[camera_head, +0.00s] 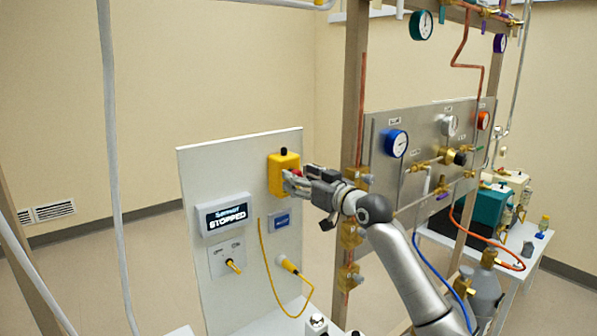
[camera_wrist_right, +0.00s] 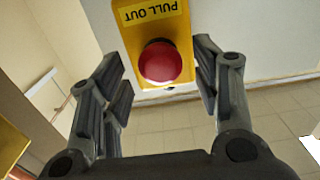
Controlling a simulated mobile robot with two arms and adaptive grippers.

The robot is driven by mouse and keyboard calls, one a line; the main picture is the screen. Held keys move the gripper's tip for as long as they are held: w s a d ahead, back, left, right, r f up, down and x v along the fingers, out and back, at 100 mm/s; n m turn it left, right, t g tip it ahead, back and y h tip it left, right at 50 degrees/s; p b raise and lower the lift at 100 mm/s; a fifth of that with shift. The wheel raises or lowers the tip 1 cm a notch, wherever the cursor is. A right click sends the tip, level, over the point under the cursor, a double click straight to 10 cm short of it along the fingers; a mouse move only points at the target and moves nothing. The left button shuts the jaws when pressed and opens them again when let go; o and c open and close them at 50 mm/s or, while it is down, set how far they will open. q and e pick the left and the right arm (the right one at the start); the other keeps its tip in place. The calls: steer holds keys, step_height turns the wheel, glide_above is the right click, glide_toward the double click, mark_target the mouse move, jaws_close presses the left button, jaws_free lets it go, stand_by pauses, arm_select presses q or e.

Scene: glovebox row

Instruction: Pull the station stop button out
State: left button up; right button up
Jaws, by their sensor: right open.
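The station stop button (camera_wrist_right: 160,63) is a round red knob on a yellow box labelled "PULL OUT" (camera_wrist_right: 150,14). The yellow box (camera_head: 283,174) is mounted near the top right of a white panel in the head view. My right gripper (camera_head: 297,178) is at the front of the box and hides most of the knob there. In the right wrist view my right gripper (camera_wrist_right: 162,85) is open, with one finger on each side of the red knob and a gap to each. A display (camera_head: 226,215) on the panel reads "STOPPED". My left gripper is not in view.
The white panel (camera_head: 190,165) also carries a yellow-handled switch (camera_head: 233,266), a blue label (camera_head: 281,220) and a yellow cable (camera_head: 269,272). A wooden post (camera_head: 352,100) and a grey gauge panel (camera_head: 420,125) stand to the right, close to my right arm.

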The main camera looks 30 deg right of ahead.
steer(key=shift+w+a, duration=0.1)
steer(key=shift+w, duration=0.5)
steer(key=shift+c, duration=0.5)
